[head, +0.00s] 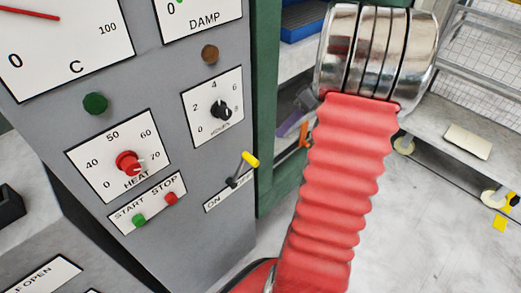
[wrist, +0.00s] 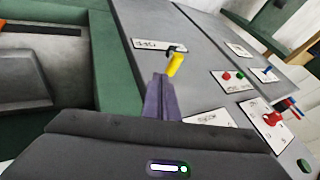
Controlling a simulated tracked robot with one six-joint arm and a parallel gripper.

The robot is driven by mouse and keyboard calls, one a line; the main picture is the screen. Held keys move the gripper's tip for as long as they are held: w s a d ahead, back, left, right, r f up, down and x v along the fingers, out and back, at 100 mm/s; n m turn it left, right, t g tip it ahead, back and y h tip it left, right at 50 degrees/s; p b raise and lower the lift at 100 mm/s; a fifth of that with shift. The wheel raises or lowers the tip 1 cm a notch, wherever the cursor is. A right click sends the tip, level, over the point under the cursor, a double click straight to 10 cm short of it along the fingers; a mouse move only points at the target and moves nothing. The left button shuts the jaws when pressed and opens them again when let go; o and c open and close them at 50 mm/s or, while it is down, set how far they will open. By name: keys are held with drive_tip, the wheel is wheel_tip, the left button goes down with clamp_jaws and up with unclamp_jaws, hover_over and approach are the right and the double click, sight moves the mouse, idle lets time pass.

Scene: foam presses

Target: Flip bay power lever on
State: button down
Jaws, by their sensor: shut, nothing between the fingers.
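The bay power lever (head: 250,160) has a yellow tip on a dark stem and stands out from the grey panel. It leans right, away from the ON end of its label plate (head: 214,202); the plate's other end is partly hidden. In the wrist view the lever's yellow tip (wrist: 175,63) is just beyond my gripper (wrist: 159,80), whose purple fingers are shut and empty. In the head view a purple finger (head: 287,126) shows right of the lever, with a gap between them in the picture. The red sleeved arm is mine and hides the rest of the gripper.
The panel carries a red HEAT knob (head: 128,161), a black HOURS knob (head: 221,110), a green START button (head: 139,220) and a red STOP button (head: 170,198). A green frame post (head: 264,90) stands right of the panel. Wire shelving (head: 480,50) is at the far right.

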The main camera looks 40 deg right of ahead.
drive_tip(key=d, duration=0.1)
drive_tip(key=d+f, duration=0.1)
drive_tip(key=s+d, duration=0.1)
drive_tip(key=shift+d+f+t+y, duration=0.2)
drive_tip(key=shift+t+y, duration=0.1)
drive_tip(key=shift+t, duration=0.1)
drive_tip(key=shift+a+f, duration=0.1)
drive_tip(key=shift+a, duration=0.05)
drive_tip(key=w+a+f, duration=0.3)
drive_tip(key=a+f, duration=0.3)
drive_tip(key=a, duration=0.3)
drive_tip(key=shift+w+f, duration=0.3)
drive_tip(key=shift+w, duration=0.05)
